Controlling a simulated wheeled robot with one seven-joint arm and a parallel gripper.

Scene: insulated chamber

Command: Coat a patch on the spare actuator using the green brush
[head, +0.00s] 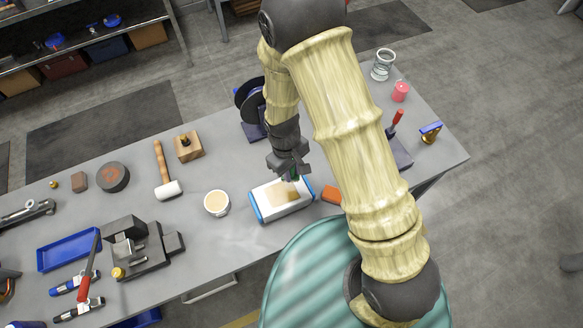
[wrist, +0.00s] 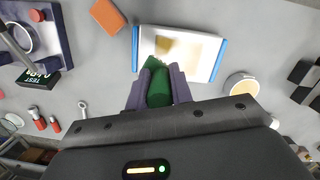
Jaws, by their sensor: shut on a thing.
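The spare actuator (head: 296,205) is a white block with blue ends, lying on the grey bench below my gripper; it also shows at the top of the wrist view (wrist: 203,58). A tan patch (head: 284,195) marks its upper face. My gripper (head: 291,170) is shut on the green brush (wrist: 157,88), whose handle sits between the two fingers. The brush points at the actuator, its tip at or just above the tan patch; I cannot tell whether it touches. A round tub of tan stuff (head: 217,203) stands left of the actuator in the head view.
An orange block (head: 332,195) lies close right of the actuator. A mallet (head: 168,188), a wooden block (head: 189,147) and a dark spool (head: 250,100) stand farther back. A dark vise-like fixture (head: 140,248) and blue tray (head: 68,249) are at left. Bench around the tub is clear.

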